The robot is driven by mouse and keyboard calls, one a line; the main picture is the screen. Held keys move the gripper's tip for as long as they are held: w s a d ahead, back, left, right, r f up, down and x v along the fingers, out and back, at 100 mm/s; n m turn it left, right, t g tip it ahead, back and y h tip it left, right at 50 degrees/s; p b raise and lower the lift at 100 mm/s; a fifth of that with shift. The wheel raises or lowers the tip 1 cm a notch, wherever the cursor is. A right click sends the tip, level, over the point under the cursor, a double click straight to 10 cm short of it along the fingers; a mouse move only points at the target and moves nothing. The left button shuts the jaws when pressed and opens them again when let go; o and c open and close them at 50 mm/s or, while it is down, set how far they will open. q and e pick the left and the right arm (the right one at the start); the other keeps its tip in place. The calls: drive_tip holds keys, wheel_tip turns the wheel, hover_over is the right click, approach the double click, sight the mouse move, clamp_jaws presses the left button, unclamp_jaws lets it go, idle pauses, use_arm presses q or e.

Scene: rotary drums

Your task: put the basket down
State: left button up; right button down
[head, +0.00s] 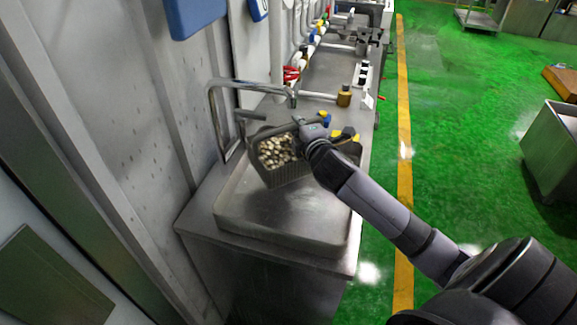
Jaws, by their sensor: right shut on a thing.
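The basket (283,172) is a dark grey, ribbed container filled with many small pale pieces (275,150). It is tilted and shows over the sink basin (285,222) in the steel counter. My right gripper (304,127) is at the basket's upper rim, shut on it. My forearm and wrist hide the basket's right part. I cannot tell whether the basket's underside touches the basin. My left gripper is not in view.
A steel faucet frame (213,115) stands at the left of the basin, close to the basket. A brown bottle (344,96) and several small items stand farther back on the counter. Green floor lies to the right, with a steel bin (547,150).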

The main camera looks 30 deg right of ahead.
sight(289, 144)
drive_tip(key=f, duration=0.2)
drive_tip(key=s+f, duration=0.1)
drive_tip(key=f, duration=0.1)
drive_tip(key=shift+d+f, duration=0.15)
drive_tip(key=shift+f, duration=0.4)
drive_tip(key=shift+w+f, duration=0.1)
drive_tip(key=shift+f, duration=0.25)
wheel_tip(289, 144, down, 4)
drive_tip(key=shift+w+r, duration=0.15)
drive_tip(key=shift+r, duration=0.05)
drive_tip(key=c, duration=2.1)
unclamp_jaws()
drive_tip(key=shift+f, duration=0.2)
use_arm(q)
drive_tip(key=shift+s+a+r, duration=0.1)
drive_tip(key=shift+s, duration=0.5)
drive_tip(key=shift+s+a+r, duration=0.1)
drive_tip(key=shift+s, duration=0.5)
use_arm(e)
drive_tip(key=o, duration=0.5)
drive_tip(key=shift+r, duration=0.1)
